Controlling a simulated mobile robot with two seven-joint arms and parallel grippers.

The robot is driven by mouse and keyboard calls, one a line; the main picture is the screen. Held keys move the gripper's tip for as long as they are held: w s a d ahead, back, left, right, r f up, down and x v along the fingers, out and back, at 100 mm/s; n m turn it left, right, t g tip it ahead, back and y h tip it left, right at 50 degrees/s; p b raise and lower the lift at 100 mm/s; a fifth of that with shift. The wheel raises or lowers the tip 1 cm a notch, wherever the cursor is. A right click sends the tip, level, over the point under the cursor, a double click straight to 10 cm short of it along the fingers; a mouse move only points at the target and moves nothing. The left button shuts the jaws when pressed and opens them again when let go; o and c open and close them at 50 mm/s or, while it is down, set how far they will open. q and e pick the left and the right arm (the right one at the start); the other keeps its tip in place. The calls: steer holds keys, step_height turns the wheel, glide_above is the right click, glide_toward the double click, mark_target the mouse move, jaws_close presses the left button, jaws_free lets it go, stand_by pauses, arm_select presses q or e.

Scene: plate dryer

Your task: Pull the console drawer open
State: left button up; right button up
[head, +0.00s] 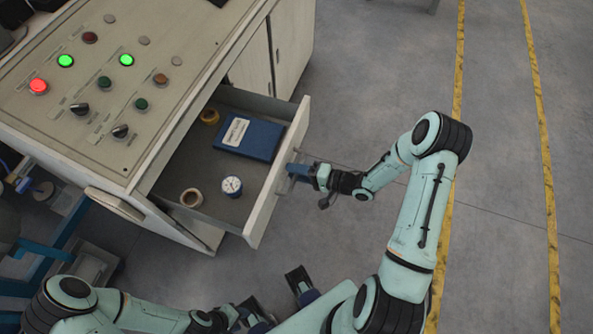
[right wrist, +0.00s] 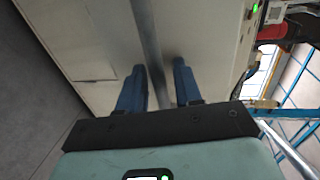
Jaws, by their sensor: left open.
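The console drawer (head: 251,220) is pulled well out of the pale console (head: 160,30), and its inside shows. My right gripper (head: 300,172) is at the outer face of the drawer front. My left gripper (head: 275,298) is open and empty, low in the head view, away from the drawer.
The console top carries lit buttons and knobs. A blue frame (head: 45,265) stands at lower left. Floor to the right is clear, with yellow lines.

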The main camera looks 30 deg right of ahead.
arm_select(q)
steer(key=shift+w+r, duration=0.1)
steer(key=shift+r, duration=0.15)
arm_select(e)
steer(key=v, duration=1.3)
steer(key=shift+s, duration=0.15)
steer(key=w+a+f+n+g+h+p, duration=0.2)
steer(key=a+f+g+h+p, duration=0.25)
steer(key=a+f, duration=0.65)
arm_select(q)
step_height(320, 180, up, 6)
steer(key=w+p, duration=0.1)
steer(key=w, duration=0.1)
steer(key=shift+w+f, duration=0.15)
arm_select(e)
steer(key=s+a+f+n+g, duration=0.1)
steer(key=s+a+n+g, duration=0.1)
steer(key=s+a+g, duration=0.2)
steer(key=s+a+f+n+g+h, duration=0.1)
steer(key=s+a+g, duration=0.3)
steer(key=s, duration=0.6)
steer(key=shift+s+a+f+n+g, duration=0.2)
steer(key=shift+a+f+n+g, duration=0.2)
steer(key=shift+f+n, duration=0.35)
